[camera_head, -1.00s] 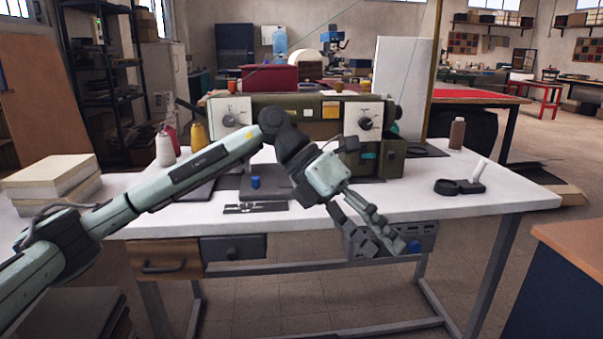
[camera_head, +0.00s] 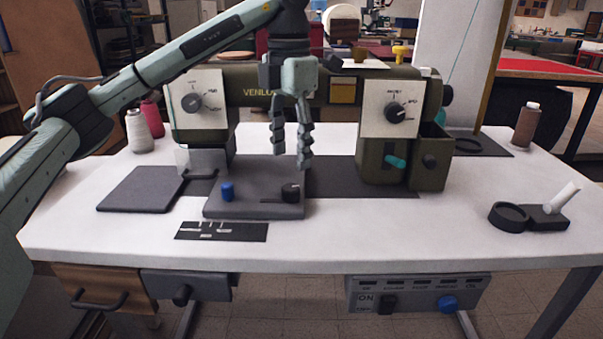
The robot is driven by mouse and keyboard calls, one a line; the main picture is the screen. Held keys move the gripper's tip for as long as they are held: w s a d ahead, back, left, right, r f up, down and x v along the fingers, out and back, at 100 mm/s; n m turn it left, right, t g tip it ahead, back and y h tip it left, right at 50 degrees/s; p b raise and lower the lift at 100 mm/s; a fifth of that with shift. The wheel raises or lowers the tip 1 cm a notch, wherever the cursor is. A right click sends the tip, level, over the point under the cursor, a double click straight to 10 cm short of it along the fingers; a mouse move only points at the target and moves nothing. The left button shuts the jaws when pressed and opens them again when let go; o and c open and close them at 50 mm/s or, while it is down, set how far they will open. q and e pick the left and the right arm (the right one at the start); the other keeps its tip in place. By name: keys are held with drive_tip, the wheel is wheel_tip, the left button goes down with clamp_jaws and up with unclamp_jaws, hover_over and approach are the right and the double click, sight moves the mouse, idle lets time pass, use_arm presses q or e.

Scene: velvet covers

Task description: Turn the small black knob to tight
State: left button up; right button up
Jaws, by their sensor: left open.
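A small black knob (camera_head: 290,191) with a light mark on its top sits at the right of the grey raised base plate (camera_head: 245,208). My left gripper (camera_head: 291,155) points down above this knob, open and empty, its fingertips apart from it. Two more black dials show on the sewing machine's white plates: the left dial (camera_head: 192,103) and the right dial (camera_head: 396,111). Their lettering is too small to read surely. My right gripper is not in view.
The green sewing machine (camera_head: 285,90) stands behind the gripper. A black magnifier (camera_head: 510,216) lies at the right.

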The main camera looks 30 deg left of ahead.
sight(291, 187)
use_arm(q)
drive_tip(key=f, duration=0.2)
drive_tip(key=shift+s+f, duration=0.25)
drive_tip(key=shift+f, duration=0.1)
wheel_tip(291, 187, down, 4)
drive_tip(key=shift+r, duration=0.25)
drive_tip(key=shift+f, duration=0.45)
drive_tip(key=shift+w, duration=0.1)
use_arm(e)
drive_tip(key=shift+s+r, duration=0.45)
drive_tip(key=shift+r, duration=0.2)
use_arm(q)
drive_tip(key=shift+c, duration=0.2)
drive_tip(key=c, duration=1.1)
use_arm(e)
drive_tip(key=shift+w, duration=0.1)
